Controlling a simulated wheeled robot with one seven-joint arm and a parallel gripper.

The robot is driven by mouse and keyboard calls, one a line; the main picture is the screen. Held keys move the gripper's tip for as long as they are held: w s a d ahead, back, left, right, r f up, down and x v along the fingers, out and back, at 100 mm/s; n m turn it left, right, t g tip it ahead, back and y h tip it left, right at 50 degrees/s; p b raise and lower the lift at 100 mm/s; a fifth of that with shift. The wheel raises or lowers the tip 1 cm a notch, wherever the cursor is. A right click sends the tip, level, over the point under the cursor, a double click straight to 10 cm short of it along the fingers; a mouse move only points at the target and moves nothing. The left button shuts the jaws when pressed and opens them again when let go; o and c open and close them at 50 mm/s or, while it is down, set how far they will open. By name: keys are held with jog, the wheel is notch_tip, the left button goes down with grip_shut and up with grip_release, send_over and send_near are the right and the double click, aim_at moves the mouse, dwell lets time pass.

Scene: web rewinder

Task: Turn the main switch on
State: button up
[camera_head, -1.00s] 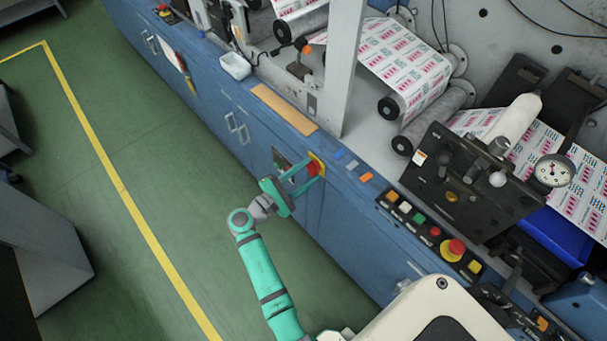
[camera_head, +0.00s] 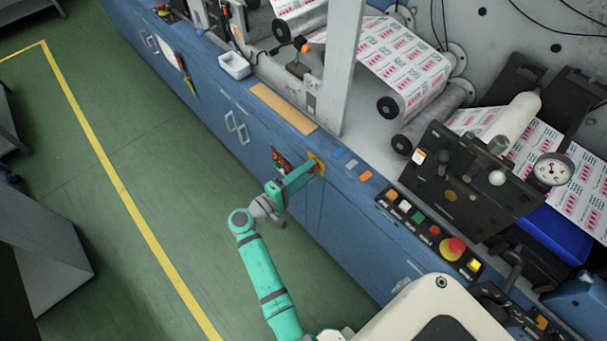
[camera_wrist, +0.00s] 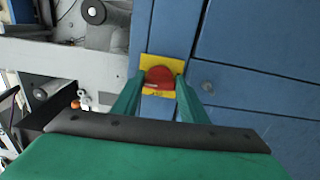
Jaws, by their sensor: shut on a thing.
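The main switch is a red rotary knob (camera_wrist: 158,79) on a yellow square plate (camera_wrist: 148,62), fixed to the blue cabinet front. The plate also shows in the head view (camera_head: 317,161), where my fingers hide most of the knob. My gripper (camera_wrist: 159,90) faces the switch, with one green finger on each side of the red knob, shut on it. In the head view my gripper (camera_head: 309,168) reaches the cabinet from the left.
Blue cabinet doors with handles (camera_head: 237,127) run along the machine. A control panel with several buttons and a red mushroom button (camera_head: 456,245) lies at right. A white tray (camera_head: 235,65) sits on the ledge. Green floor (camera_head: 150,180) is clear at left.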

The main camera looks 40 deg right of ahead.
jog(key=shift+s+d+m, duration=0.2)
jog(key=shift+s+m, duration=0.05)
jog(key=shift+m, duration=0.05)
jog(key=o, duration=1)
jog(key=shift+o, duration=0.2)
jog(key=a, duration=1.1)
jog(key=shift+s, duration=0.25)
